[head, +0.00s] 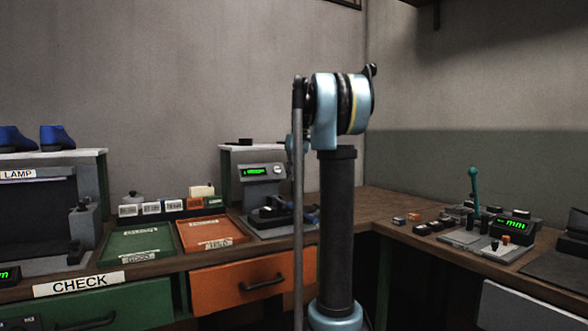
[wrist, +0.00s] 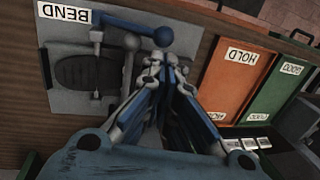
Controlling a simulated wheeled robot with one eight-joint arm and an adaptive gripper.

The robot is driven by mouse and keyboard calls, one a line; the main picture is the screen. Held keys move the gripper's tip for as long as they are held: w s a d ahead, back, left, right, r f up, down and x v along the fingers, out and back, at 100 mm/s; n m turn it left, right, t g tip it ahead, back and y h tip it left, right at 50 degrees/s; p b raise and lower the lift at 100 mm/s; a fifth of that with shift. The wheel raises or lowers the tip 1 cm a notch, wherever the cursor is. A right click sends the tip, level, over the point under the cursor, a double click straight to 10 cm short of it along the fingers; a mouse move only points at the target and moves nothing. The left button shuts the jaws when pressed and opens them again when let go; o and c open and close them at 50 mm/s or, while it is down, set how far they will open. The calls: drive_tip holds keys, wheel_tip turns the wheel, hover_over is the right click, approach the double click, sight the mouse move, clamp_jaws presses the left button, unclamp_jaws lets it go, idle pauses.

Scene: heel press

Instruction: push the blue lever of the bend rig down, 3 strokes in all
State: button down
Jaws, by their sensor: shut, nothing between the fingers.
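The bend rig's grey plate (wrist: 60,100) carries a dark shoe sole (wrist: 85,75) and a BEND label in the wrist view. Its blue lever (wrist: 130,27) runs across the top of that view and ends in a blue ball (wrist: 161,35). My gripper (wrist: 164,62) is shut and empty, its fingertips just below the ball in the picture. I cannot tell whether they touch it. In the head view the rig (head: 262,222) stands right of the orange tray, partly behind my arm; the lever's height is unclear there.
The orange HOLD tray (wrist: 236,78) and green GOOD tray (wrist: 284,88) lie to the right. A green-lit display box (head: 262,180) stands behind the rig. A teal lever (head: 474,190) is on the right bench.

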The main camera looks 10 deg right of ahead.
wheel_tip(320, 180, down, 7)
drive_tip(key=a, duration=0.1)
drive_tip(key=shift+s+a, duration=0.15)
drive_tip(key=shift+s, duration=0.2)
drive_tip(key=shift+f, duration=0.1)
